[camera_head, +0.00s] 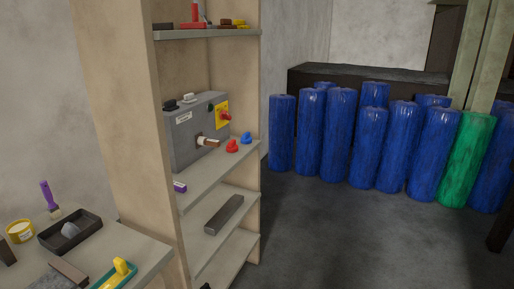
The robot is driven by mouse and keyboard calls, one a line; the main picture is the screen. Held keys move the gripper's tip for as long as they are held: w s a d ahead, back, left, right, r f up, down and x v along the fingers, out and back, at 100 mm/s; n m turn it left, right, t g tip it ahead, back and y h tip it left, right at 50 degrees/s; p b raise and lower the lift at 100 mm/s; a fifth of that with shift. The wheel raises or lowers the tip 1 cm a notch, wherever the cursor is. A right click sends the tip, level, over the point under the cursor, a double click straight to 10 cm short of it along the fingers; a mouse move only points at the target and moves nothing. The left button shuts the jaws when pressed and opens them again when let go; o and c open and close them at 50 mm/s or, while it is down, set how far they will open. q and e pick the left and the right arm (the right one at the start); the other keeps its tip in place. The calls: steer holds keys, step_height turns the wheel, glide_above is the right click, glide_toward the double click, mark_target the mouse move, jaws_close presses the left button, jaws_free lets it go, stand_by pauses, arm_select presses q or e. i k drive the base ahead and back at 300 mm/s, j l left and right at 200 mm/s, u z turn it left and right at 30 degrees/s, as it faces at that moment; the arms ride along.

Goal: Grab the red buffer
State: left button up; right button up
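A small rounded red piece (232,146) sits on the middle shelf (205,180) near its front edge. It looks like the red buffer, though it is too small to be sure. A similar blue piece (246,138) stands just right of it. Other red items show: a red-based object (193,24) on the top shelf and a red knob (226,116) on a yellow plate on the grey box. Neither of my grippers is in view.
The grey box (190,145) with a handle stands left of the red piece. A table at lower left holds a black tray (72,232), a yellow tin (20,231) and a brush (48,197). Blue rolls (340,135) and a green roll (466,160) stand behind open floor (330,240).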

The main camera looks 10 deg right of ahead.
mark_target(232, 147)
steer(key=l+u, duration=0.1)
steer(key=u, duration=0.35)
steer(key=i+l+u, duration=0.3)
steer(key=l+u, duration=0.3)
steer(key=i+l+u, duration=0.1)
steer(key=l, duration=0.5)
steer(key=i+l+u, duration=0.1)
steer(key=l, duration=0.55)
steer(key=i+l+u, duration=0.15)
steer(key=l, duration=1.1)
steer(key=i+l, duration=0.1)
steer(key=l, duration=0.55)
